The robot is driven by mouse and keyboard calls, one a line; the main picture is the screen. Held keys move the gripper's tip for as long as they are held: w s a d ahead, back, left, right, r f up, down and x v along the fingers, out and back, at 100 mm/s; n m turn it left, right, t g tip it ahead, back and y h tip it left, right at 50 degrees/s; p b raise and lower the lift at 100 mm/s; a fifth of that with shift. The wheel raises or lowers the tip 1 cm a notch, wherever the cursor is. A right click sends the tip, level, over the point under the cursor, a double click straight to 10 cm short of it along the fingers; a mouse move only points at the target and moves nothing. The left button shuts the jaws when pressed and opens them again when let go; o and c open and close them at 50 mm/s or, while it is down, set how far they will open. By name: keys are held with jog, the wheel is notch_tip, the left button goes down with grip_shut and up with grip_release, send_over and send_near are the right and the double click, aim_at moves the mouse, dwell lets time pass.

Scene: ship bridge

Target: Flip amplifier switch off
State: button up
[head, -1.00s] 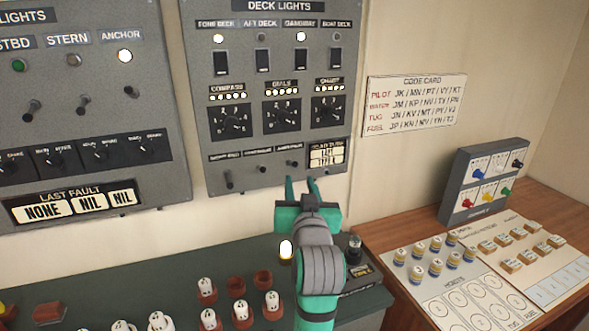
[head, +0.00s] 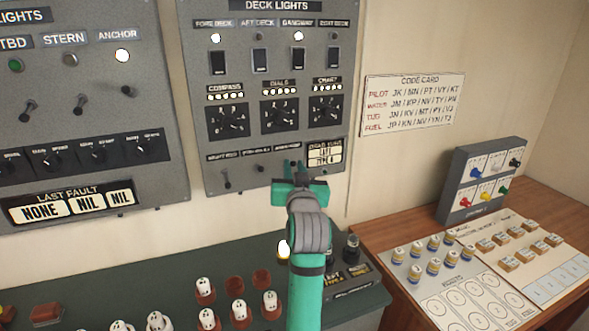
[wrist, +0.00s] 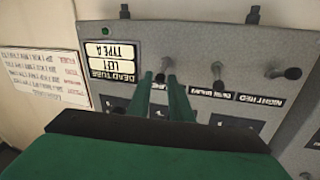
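A row of small toggle switches runs along the bottom of the grey deck lights panel (head: 200,120). The wrist view shows this panel upside down, with one switch (wrist: 160,77) beside the dead tube plate (wrist: 113,63). My gripper (head: 303,168) is at the panel's lower right in the head view. In the wrist view its two green fingers are apart, one on each side of that switch's lever; I cannot tell whether they touch it. The fingers partly hide its label, and I cannot read the word amplifier. My arm hides the switch in the head view.
A green desk (head: 170,265) with white-topped pieces lies below. A wooden table (head: 395,260) is at right.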

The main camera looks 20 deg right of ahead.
grip_shut()
jog(key=shift+f, duration=0.1)
jog(key=shift+w+f+m+t+h, duration=0.1)
jog(key=shift+f+m+t+h, duration=0.45)
jog(key=shift+f+t, duration=0.45)
jog(key=shift+w+f+m+t+h, duration=0.1)
jog(key=shift+f+m+t+h, duration=0.5)
jog(key=shift+t, duration=0.75)
jog(key=shift+w+f+m+t+h, duration=0.1)
jog(key=shift+f+m+t+h, duration=0.3)
jog(key=shift+f+t, duration=0.6)
jog(key=shift+r+h, duration=0.15)
jog(key=shift+h, duration=0.2)
jog(key=shift+o, duration=2.4)
grip_release()
